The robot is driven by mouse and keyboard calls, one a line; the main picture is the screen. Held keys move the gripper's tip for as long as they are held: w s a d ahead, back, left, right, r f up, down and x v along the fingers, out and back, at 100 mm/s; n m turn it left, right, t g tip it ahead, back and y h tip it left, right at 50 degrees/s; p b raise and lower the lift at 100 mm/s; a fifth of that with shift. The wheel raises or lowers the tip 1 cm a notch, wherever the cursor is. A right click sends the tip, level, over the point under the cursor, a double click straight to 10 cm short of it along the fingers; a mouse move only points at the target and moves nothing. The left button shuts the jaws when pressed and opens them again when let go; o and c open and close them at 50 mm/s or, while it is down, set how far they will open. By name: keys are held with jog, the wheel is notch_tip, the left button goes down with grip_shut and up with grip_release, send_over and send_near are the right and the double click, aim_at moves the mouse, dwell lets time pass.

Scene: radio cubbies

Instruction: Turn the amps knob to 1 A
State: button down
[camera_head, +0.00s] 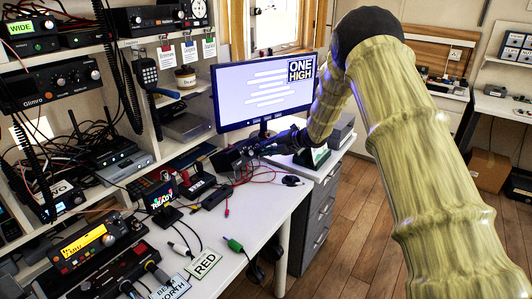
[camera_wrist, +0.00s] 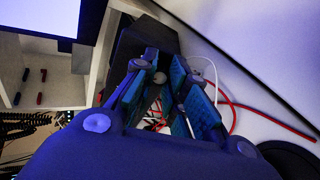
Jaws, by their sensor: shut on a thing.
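A black box-shaped device (camera_head: 226,160) stands on the white desk below the monitor. It shows in the wrist view as a dark box (camera_wrist: 146,38) beyond my fingers. A small, pale round knob (camera_wrist: 159,78) shows between the fingertips. No label or scale is readable, so I cannot tell its setting or confirm it is the amps knob. My gripper (camera_wrist: 164,72) is shut on the knob, with one blue-padded finger on each side. In the head view my gripper (camera_head: 258,146) is dark and small against the device, and the device's front is mostly hidden.
The monitor (camera_head: 262,92) stands just behind my gripper. Red and white cables (camera_wrist: 222,98) lie on the desk beside the device. Radios (camera_head: 85,246) and cubbies fill the left. The desk's front middle (camera_head: 262,215) is mostly clear.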

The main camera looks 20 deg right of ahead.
jog(key=shift+w+d+r+n, duration=0.1)
jog(key=shift+n, duration=0.4)
jog(key=shift+r, duration=0.1)
jog(key=c, duration=1.4)
grip_release()
jog(key=v, duration=1.2)
